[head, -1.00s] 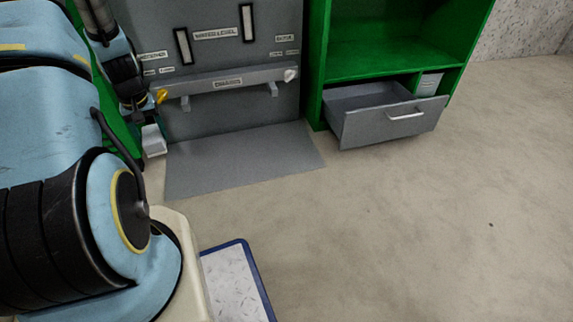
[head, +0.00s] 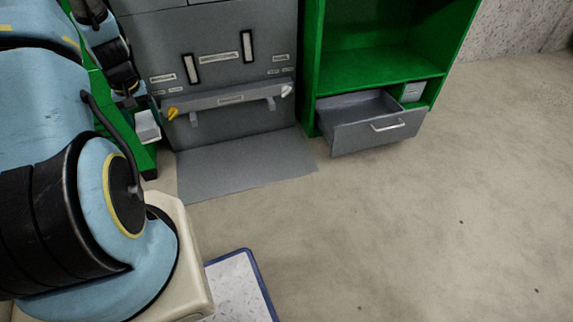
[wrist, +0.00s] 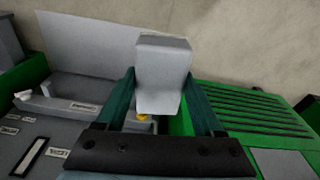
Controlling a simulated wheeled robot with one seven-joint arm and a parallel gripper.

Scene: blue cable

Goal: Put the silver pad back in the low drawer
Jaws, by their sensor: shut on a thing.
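The silver pad (wrist: 163,72) is a pale grey block held between the two green fingers of my gripper (wrist: 160,100) in the wrist view. In the head view the pad (head: 147,126) shows at the left, in front of the grey machine, and the gripper itself is mostly hidden by my arm. The low drawer (head: 375,135) is grey with a light handle and stands pulled out at the bottom of the green cabinet (head: 380,68), to the right of the pad and well apart from it. The visible part of its inside looks empty.
The grey machine (head: 225,75) with a ledge, a yellow knob (head: 172,113) and a white knob (head: 286,91) stands between pad and cabinet. A grey floor plate (head: 240,165) lies before it. A blue-edged white panel (head: 238,285) is at the bottom. The floor at right is clear.

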